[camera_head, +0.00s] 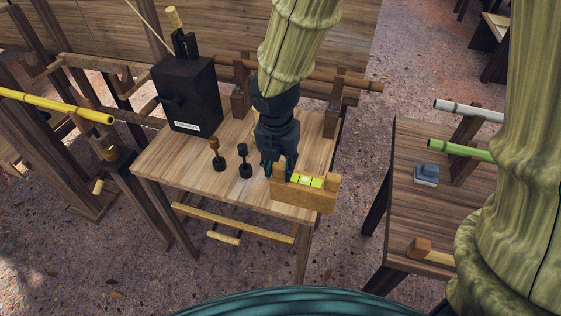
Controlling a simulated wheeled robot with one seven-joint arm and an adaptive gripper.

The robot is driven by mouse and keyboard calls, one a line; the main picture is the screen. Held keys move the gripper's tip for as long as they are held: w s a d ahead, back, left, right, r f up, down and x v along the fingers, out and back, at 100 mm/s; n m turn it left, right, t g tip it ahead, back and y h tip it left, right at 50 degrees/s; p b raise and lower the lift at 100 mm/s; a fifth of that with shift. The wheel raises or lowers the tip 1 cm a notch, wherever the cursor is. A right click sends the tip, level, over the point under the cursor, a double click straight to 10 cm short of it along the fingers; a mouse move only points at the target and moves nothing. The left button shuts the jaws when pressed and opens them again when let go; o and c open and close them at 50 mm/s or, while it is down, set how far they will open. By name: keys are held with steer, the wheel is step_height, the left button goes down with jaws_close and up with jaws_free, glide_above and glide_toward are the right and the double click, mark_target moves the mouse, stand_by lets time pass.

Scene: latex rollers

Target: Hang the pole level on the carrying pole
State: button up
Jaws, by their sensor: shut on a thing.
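The level (314,200) is a wooden block with a yellow-green vial on top, at the front right edge of the middle table. My gripper (278,170) points down and is shut on the level's left end, partly hiding it. I cannot tell whether the level touches the table. A brown pole (359,82) lies across two wooden stands behind my gripper, its middle hidden by my arm. A yellow pole (60,106) runs in at the far left. I cannot tell from looks alone which is the carrying pole.
A black box (187,95) stands on the middle table (180,168), with two small dark-based pegs (215,150) (244,160) left of my gripper. The right table (400,200) holds white (465,110) and green poles (460,150) and a grey-blue block (427,175).

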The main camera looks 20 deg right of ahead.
steer(key=shift+r+p, duration=2.4)
steer(key=shift+r, duration=0.15)
